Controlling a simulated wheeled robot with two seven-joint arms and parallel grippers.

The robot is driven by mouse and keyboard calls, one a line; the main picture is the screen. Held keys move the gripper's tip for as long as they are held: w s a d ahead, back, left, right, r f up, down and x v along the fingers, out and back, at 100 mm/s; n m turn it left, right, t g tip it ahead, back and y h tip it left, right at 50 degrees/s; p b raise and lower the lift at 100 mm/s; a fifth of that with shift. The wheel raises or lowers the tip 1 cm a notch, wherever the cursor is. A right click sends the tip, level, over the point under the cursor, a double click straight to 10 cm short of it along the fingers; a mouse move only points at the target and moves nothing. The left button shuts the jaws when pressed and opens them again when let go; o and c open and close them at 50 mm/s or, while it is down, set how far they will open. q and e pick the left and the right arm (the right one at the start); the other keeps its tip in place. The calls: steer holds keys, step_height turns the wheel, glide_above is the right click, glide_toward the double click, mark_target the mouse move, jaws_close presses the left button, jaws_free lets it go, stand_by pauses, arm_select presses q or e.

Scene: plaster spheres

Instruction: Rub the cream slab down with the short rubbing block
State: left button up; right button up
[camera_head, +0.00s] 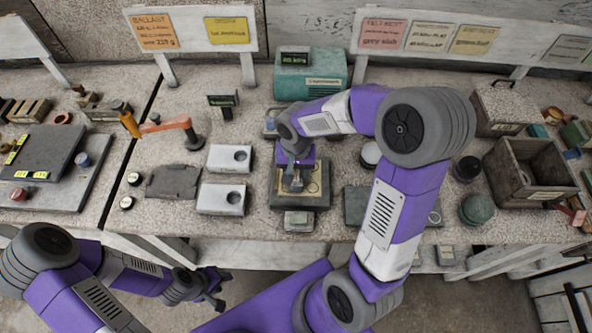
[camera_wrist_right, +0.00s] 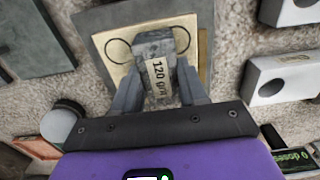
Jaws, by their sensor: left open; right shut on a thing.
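The cream slab (camera_head: 316,186) lies on a dark grey base at the middle of the bench, with circle outlines on it in the right wrist view (camera_wrist_right: 108,40). My right gripper (camera_head: 294,181) is shut on a grey rubbing block marked 120 grit (camera_wrist_right: 155,48). The block is over the slab and hides part of its face; I cannot tell for sure whether it touches. My left gripper (camera_head: 219,289) is open and empty, in front of the bench and away from the slab.
Two pale blocks with round holes (camera_head: 228,159) (camera_head: 220,199) stand left of the slab. A teal box with a display (camera_head: 312,86) is behind it. A wooden crate (camera_head: 530,182) and a green dome (camera_head: 476,208) are at right. An orange-armed stand (camera_head: 165,125) is at left.

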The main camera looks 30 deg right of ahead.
steer(key=shift+w+d+r, duration=0.1)
steer(key=shift+w+d, duration=0.2)
steer(key=shift+w, duration=0.2)
steer(key=shift+w+d+r, duration=0.1)
steer(key=shift+w+d, duration=0.1)
steer(key=shift+s+a, duration=0.35)
steer(key=shift+s, duration=0.05)
steer(key=shift+s+a+f+b, duration=0.15)
steer(key=shift+s+a+b, duration=0.15)
steer(key=shift+s, duration=0.35)
steer(key=shift+s+a+f+b, duration=0.1)
steer(key=shift+s+a+b, duration=0.1)
steer(key=shift+s+a, duration=0.3)
steer(key=shift+w+d+p, duration=0.2)
steer(key=shift+w+d, duration=0.3)
steer(key=shift+w, duration=0.2)
steer(key=shift+w+d+p, duration=0.15)
steer(key=shift+w+d, duration=0.35)
steer(key=shift+w, duration=0.2)
steer(key=shift+w+d+r, duration=0.15)
